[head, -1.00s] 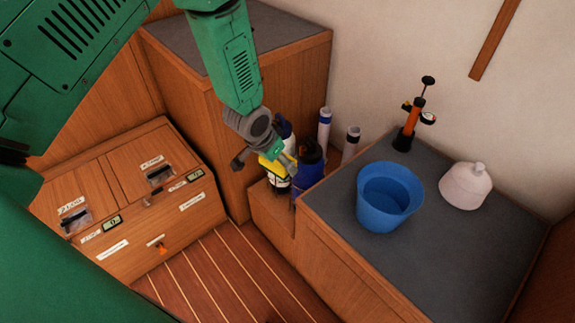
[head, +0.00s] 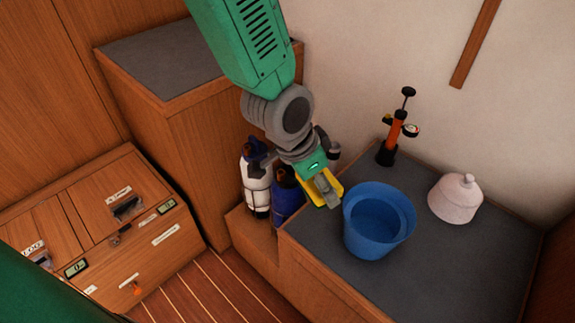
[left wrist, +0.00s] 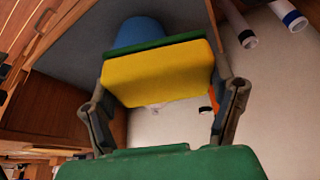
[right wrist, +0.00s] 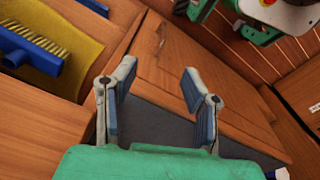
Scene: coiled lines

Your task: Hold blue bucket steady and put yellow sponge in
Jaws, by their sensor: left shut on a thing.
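The blue bucket (head: 364,243) stands upright on the grey counter in the head view, its opening facing up. It shows partly behind the sponge in the left wrist view (left wrist: 141,30). My left gripper (head: 325,192) is shut on the yellow sponge (left wrist: 158,78), which has a green layer along one side. The sponge (head: 315,196) is just left of the bucket's rim, outside the bucket; whether they touch I cannot tell. My right gripper (right wrist: 157,95) is open and empty in the right wrist view, away from the bucket, and is not in the head view.
On the grey counter (head: 460,255), a pale bell-shaped item (head: 455,199) and an orange pump (head: 393,140) stand beyond the bucket. A white bottle (head: 256,188) and a blue bottle (head: 287,197) stand left of it. The right wrist view shows a blue brush (right wrist: 30,50) on a yellow cloth (right wrist: 75,70).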

